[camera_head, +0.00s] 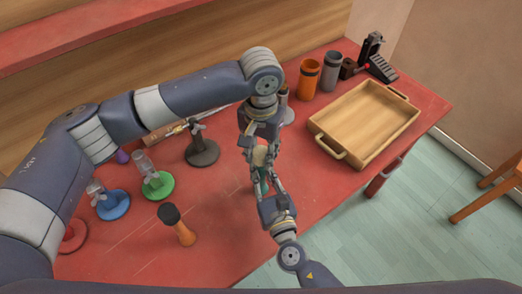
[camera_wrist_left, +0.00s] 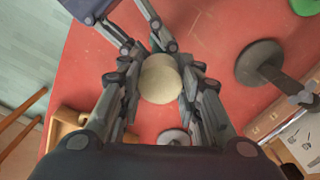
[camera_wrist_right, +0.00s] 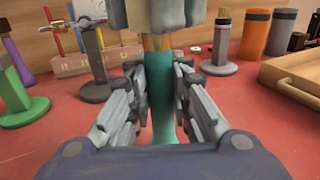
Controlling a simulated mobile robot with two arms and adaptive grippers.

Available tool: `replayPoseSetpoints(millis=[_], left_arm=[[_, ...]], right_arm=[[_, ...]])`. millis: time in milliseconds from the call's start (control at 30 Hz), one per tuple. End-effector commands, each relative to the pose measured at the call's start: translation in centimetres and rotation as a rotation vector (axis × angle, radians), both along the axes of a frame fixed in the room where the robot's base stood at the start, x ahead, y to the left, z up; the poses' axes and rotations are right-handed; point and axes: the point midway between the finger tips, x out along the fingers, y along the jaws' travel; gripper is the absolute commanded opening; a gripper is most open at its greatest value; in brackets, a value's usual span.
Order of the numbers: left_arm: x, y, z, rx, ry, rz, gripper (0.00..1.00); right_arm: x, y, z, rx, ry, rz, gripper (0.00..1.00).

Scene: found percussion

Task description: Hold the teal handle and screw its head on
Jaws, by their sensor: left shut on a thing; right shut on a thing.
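The teal handle (camera_wrist_right: 162,95) stands upright between the fingers of my right gripper (camera_wrist_right: 158,82), which is shut on it. It also shows, partly covered, in the head view (camera_head: 262,186). A round cream head (camera_wrist_left: 160,78) sits between the fingers of my left gripper (camera_wrist_left: 160,85), shut on it directly above the handle. In the head view the cream head (camera_head: 260,156) is partly hidden by the fingers. A short tan piece (camera_wrist_right: 157,42) shows between the handle top and the left fingers. I cannot tell whether the head is threaded on.
A wooden tray (camera_head: 365,120) lies at the right on the red table. Orange (camera_head: 308,80) and grey (camera_head: 331,72) cups stand behind it. A dark stand (camera_head: 202,152), green (camera_head: 158,186) and blue (camera_head: 113,206) stands, and an orange-handled piece (camera_head: 182,232) are at the left.

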Motion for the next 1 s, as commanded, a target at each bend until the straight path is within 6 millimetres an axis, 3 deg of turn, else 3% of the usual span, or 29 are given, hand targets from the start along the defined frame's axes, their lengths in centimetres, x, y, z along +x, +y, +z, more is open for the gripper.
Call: replayPoseSetpoints(millis=[1000], left_arm=[[0.19, 0.10, -0.07, 0.003, -0.001, -1.659, 0.03]], right_arm=[[-0.01, -0.03, 0.00, 0.000, 0.000, -0.001, 0.00]])
